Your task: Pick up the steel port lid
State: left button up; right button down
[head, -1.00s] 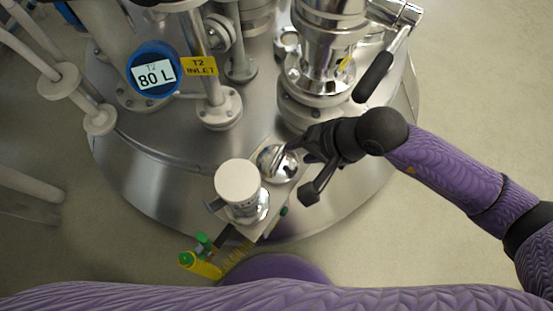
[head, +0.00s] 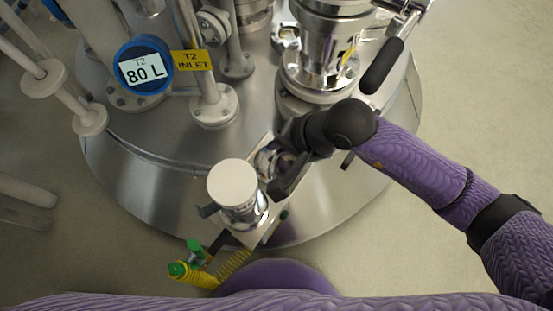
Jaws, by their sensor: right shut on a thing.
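The steel port lid (head: 266,159) is a small shiny round piece on the plate at the front of the vessel, just right of a white-topped steel fitting. My right gripper (head: 277,172) reaches in from the right and is shut on the lid, with its dark fingers covering much of it. I cannot tell whether the lid is clear of the surface under it. My left gripper does not show.
The white-topped fitting (head: 232,184) stands close left of my right gripper. A steel valve column (head: 322,60) with a black-handled lever (head: 381,66) rises behind it. Pipes and a blue 80 L gauge (head: 143,68) are at the back left. A yellow-green tool (head: 190,272) with a coiled hose is at the front.

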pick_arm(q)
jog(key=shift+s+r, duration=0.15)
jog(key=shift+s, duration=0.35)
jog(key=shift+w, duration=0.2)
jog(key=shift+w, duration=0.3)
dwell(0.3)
pick_arm(e)
jog(key=shift+r+p, duration=0.65)
jog(key=shift+r, duration=0.15)
jog(key=shift+s+d+r, duration=0.1)
jog(key=shift+d+r, duration=0.05)
jog(key=shift+d, duration=0.2)
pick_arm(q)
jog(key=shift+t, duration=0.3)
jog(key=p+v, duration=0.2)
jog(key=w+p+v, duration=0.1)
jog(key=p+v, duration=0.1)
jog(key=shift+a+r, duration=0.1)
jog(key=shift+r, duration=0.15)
pick_arm(e)
jog(key=s+d, duration=0.3)
jog(key=d, duration=0.5)
jog(key=s+d, duration=0.4)
jog(key=d, duration=0.4)
jog(key=shift+f, duration=0.2)
